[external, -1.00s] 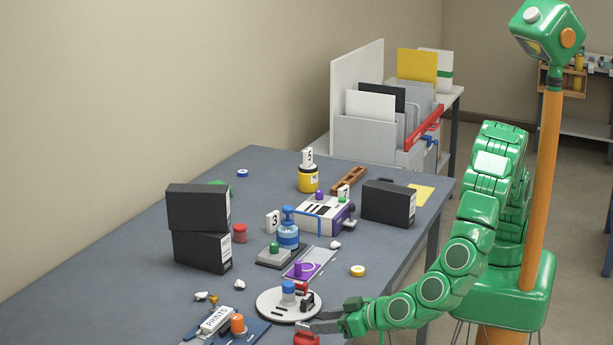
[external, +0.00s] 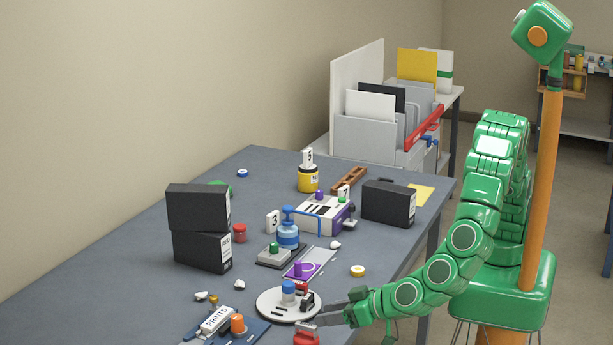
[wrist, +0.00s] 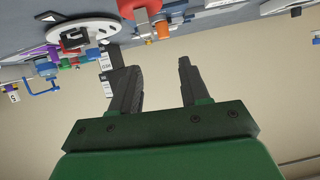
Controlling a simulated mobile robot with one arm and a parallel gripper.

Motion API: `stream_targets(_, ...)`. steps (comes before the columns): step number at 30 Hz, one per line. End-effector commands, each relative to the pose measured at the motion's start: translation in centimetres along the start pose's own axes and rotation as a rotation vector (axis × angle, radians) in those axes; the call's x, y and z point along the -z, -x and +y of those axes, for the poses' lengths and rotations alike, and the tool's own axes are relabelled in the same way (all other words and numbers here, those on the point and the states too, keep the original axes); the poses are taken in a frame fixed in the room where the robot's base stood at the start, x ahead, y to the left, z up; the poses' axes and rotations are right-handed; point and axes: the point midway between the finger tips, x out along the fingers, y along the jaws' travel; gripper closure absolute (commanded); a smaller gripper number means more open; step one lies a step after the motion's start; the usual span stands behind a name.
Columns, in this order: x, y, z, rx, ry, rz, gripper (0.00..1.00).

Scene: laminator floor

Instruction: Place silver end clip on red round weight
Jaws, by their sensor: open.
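The red round weight (external: 306,339) is at the bottom edge of the external view, partly cut off, near the table's front edge. A small silver piece (external: 305,326), which looks like the silver end clip, appears on top of it. The wrist view, which is upside down, shows the red weight (wrist: 153,12) at the top, with a pale silvery piece against it; exact contact is hard to tell. My gripper (external: 334,315) is just right of the weight. In the wrist view my gripper (wrist: 157,68) has its fingers spread, with nothing between them.
A white round plate (external: 272,309) with a blue knob, red block and black clip lies just behind the weight. A blue board with an orange knob (external: 237,323) is to its left. Black boxes (external: 202,251) stand farther left.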

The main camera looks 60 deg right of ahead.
Motion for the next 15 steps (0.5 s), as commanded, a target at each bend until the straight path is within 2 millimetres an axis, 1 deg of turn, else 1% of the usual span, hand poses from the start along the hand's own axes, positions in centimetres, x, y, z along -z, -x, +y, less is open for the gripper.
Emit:
stream_targets(1,1.6,-1.1,0.0,0.021,-0.024,-0.014,0.54)
stream_targets(2,2.3,-1.8,-0.1,0.039,-0.035,-0.026,0.54)
stream_targets(6,6.4,-4.5,-0.1,0.131,-0.087,-0.077,0.54)
stream_targets(11,10.8,-6.8,0.6,0.231,-0.130,-0.136,0.54)
stream_targets(15,13.9,-8.2,2.2,0.308,-0.148,-0.192,0.54)
